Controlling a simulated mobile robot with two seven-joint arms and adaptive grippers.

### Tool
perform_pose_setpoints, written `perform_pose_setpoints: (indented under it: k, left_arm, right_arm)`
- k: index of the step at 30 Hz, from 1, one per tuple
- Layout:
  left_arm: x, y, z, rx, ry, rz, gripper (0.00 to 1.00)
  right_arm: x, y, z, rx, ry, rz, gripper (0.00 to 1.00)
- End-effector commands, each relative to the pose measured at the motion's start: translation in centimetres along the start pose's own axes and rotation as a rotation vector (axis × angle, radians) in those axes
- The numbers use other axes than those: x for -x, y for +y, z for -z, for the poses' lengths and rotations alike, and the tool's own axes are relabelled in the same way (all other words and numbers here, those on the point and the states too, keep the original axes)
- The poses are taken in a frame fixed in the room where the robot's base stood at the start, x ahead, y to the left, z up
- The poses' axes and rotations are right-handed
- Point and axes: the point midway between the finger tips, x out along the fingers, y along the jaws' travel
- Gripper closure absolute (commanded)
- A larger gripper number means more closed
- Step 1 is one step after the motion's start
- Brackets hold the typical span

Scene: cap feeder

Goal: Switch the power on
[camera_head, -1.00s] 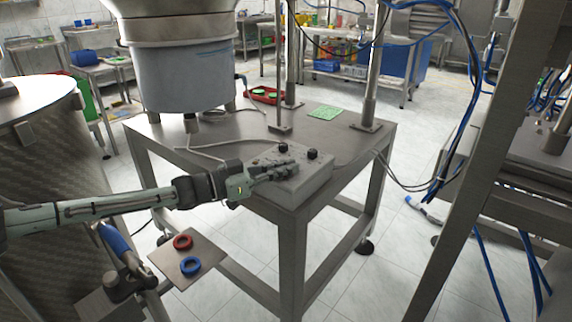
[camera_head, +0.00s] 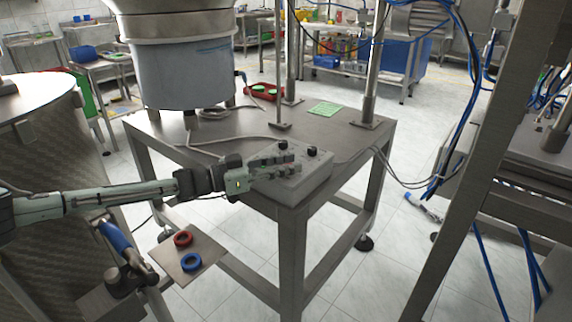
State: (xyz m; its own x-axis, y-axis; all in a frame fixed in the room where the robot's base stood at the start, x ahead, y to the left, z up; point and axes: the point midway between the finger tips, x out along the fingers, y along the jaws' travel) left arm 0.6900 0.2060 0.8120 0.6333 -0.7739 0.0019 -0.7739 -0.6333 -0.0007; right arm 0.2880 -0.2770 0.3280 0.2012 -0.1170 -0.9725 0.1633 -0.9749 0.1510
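A grey control box (camera_head: 308,178) with dark knobs on its top sits at the front corner of the metal table. One black knob (camera_head: 312,151) shows clear of the gripper on the right, and another stands just behind the gripper. My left gripper (camera_head: 290,164) reaches in from the left, over the box's top face. Its fingers are spread apart, with a gap between them, and I see nothing held in it. The fingers hide part of the box's top, so I cannot make out a power switch or its state. My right gripper is not in view.
The metal table (camera_head: 232,126) carries posts, cables and a green card (camera_head: 324,108). A large grey feeder bowl (camera_head: 180,75) stands at the back left. A small plate (camera_head: 200,262) with a red ring (camera_head: 183,239) and a blue ring (camera_head: 190,262) is below my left arm.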

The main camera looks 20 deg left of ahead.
Motion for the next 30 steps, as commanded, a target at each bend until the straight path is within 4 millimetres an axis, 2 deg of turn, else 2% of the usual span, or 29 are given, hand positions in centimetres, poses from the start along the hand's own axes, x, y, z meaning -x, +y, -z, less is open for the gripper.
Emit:
perform_pose_setpoints:
  k: [7,11,24,30]
  left_arm:
    - [0.1,0.1,-0.1,0.001,-0.002,-0.001,0.71]
    - [1.2,0.1,-0.2,0.002,-0.003,0.000,0.71]
    - [9.9,0.0,-0.2,0.001,-0.004,0.000,0.71]
    - [11.8,0.0,-0.1,0.000,-0.002,-0.001,0.71]
  right_arm:
    - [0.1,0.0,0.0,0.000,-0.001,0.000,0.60]
    - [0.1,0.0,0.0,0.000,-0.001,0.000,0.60]
    - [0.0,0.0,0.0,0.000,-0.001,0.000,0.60]
    - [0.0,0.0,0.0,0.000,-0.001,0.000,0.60]
